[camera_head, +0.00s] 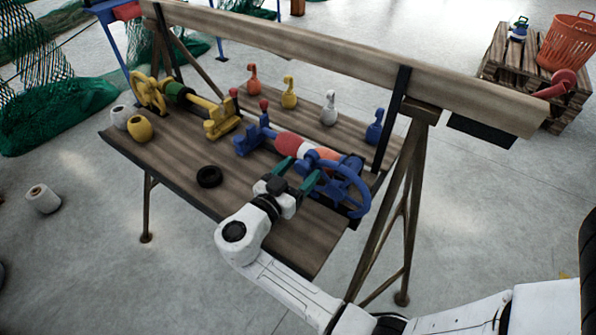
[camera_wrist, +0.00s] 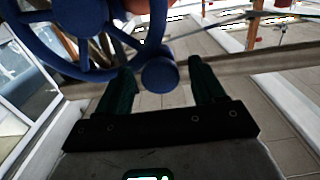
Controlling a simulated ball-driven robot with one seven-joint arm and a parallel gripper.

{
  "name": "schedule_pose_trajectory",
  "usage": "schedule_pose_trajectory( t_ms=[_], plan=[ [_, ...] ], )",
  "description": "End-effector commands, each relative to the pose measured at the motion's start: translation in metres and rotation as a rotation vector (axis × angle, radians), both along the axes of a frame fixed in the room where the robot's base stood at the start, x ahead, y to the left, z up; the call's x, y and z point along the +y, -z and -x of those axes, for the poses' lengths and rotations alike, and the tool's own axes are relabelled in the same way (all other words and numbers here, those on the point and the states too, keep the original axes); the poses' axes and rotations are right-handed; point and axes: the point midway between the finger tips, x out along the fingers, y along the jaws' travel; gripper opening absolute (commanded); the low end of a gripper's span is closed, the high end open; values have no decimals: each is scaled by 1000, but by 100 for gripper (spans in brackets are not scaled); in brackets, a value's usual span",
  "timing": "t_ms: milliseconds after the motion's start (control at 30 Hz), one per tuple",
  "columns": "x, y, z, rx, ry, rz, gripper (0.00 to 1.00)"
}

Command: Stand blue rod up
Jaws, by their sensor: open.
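A blue winch lies on the wooden table with a blue spoked handwheel (camera_head: 345,187) at its right end. The wheel also shows large in the wrist view (camera_wrist: 42,58), with a round blue knob (camera_wrist: 160,75) at its rim. My gripper (camera_head: 297,172) is open with green fingers. In the wrist view the knob appears between the fingertips; I cannot tell whether they touch it. A blue part with an upright, red-tipped lever (camera_head: 264,106) stands at the winch's left end. I cannot tell for certain which part is the blue rod.
A yellow winch (camera_head: 205,112) lies behind to the left. Orange, yellow, white and blue hook-shaped pieces (camera_head: 375,127) stand along the back. A black ring (camera_head: 209,176) and spools (camera_head: 139,129) are at the left. A long wooden beam (camera_head: 330,62) runs above the table's back.

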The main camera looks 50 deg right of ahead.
Motion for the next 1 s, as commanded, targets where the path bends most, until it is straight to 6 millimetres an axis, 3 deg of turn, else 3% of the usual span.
schedule_pose_trajectory(
  t_ms=[67,733,1000],
  plan=[
    [0,0,0,0,0,0,65],
    [0,0,0,0,0,0,0],
    [-1,0,0,-4,0,0,0]
  ],
)
